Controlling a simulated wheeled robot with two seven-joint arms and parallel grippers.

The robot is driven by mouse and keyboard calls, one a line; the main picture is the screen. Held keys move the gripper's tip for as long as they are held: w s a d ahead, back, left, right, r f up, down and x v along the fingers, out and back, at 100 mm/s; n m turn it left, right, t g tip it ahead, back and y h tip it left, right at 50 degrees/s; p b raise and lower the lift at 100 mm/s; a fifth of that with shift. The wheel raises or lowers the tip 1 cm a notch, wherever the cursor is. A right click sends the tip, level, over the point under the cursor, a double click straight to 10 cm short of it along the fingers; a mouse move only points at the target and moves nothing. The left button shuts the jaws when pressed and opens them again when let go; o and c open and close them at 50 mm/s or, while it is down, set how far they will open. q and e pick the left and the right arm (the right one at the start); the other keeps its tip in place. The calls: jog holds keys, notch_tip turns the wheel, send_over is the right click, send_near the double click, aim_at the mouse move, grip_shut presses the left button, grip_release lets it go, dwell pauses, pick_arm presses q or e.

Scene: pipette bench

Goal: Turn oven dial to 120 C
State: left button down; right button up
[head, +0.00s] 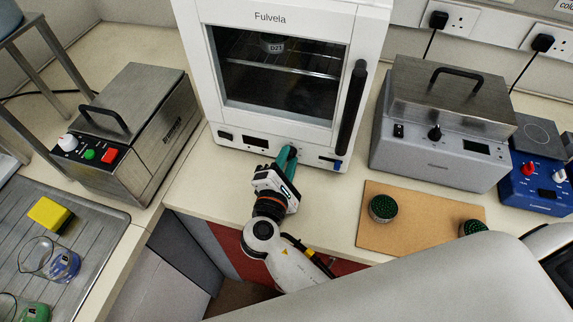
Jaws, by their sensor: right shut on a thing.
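The white oven (360,20) marked Fulvela stands at the back centre with its glass door closed. Its control strip (225,144) runs along the bottom front, with a small dark display (255,141) left of my gripper. My right gripper (289,152) is at this strip, its teal fingers shut on the oven dial. The dial itself is hidden behind the fingers, so its setting cannot be read. The display is too small to read. My left gripper is not in view.
A steel-lidded grey bath (430,160) and a blue hotplate (535,180) stand to the right. A cork board (410,228) with green-topped round items lies in front. A metal box with knobs (130,140) and a sink drainer with a beaker (60,262) are left.

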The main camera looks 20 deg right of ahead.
jog(key=m+b, duration=0.4)
jog(key=shift+d+f+m+t, duration=0.1)
jog(key=shift+f+m+t, duration=0.05)
jog(key=shift+m+t, duration=0.25)
jog(key=shift+m+y+b, duration=0.3)
jog(key=shift+m+b, duration=0.6)
jog(key=shift+b, duration=0.2)
jog(key=shift+r, duration=0.2)
jog(key=o, duration=1)
jog(key=shift+f, duration=0.1)
